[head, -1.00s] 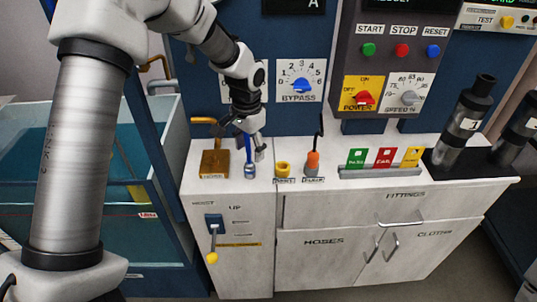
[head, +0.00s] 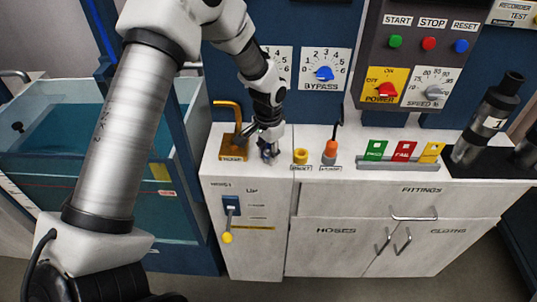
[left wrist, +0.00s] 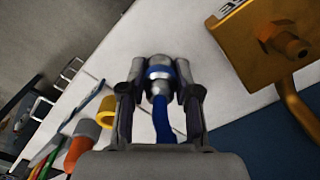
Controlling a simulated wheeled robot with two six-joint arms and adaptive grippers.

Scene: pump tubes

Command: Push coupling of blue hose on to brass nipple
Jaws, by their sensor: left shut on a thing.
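My left gripper (head: 268,150) is low over the white counter, just right of the brass block (head: 232,155). In the left wrist view, its two fingers (left wrist: 160,82) are shut on the silver coupling (left wrist: 157,72) with a blue band. The blue hose (left wrist: 162,122) runs from the coupling back between the fingers. I cannot tell whether the coupling touches the counter. The brass nipple (left wrist: 291,47) sticks out of the block's face at the upper right of the left wrist view, apart from the coupling. My right gripper is not in view.
A yellow button (head: 300,156) and an orange knob (head: 330,150) stand right of my left gripper. Coloured tags (head: 403,150) stand farther right. A brass pipe (head: 237,112) rises behind the block. A lever (head: 230,215) is on the cabinet front. A water tank (head: 70,130) is at left.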

